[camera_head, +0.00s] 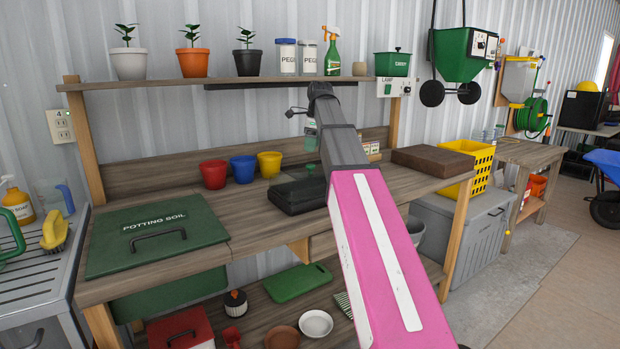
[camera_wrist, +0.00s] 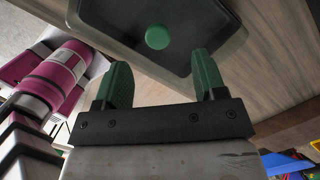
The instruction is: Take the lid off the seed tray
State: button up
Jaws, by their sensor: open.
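The seed tray (camera_head: 296,198) is a low black tray on the wooden bench, partly hidden behind my pink arm. My gripper (camera_wrist: 165,72) is open and empty. Its two green fingers point toward the tray, with the knob ahead of the gap between them and apart from both. In the head view my gripper is mostly hidden by my arm.
A green potting soil lid (camera_head: 155,232) lies left on the bench. Red (camera_head: 213,174), blue (camera_head: 243,168) and yellow (camera_head: 269,164) pots stand behind the tray. A brown block (camera_head: 432,161) lies to the right. The shelf (camera_head: 230,82) holding plants and jars runs above the bench.

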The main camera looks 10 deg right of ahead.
aim_at(311, 165)
jog(key=f, duration=0.3)
jog(key=shift+a, duration=0.2)
jog(key=shift+s+a+f, duration=0.1)
jog(key=shift+f, duration=2.55)
jog(key=c, duration=1)
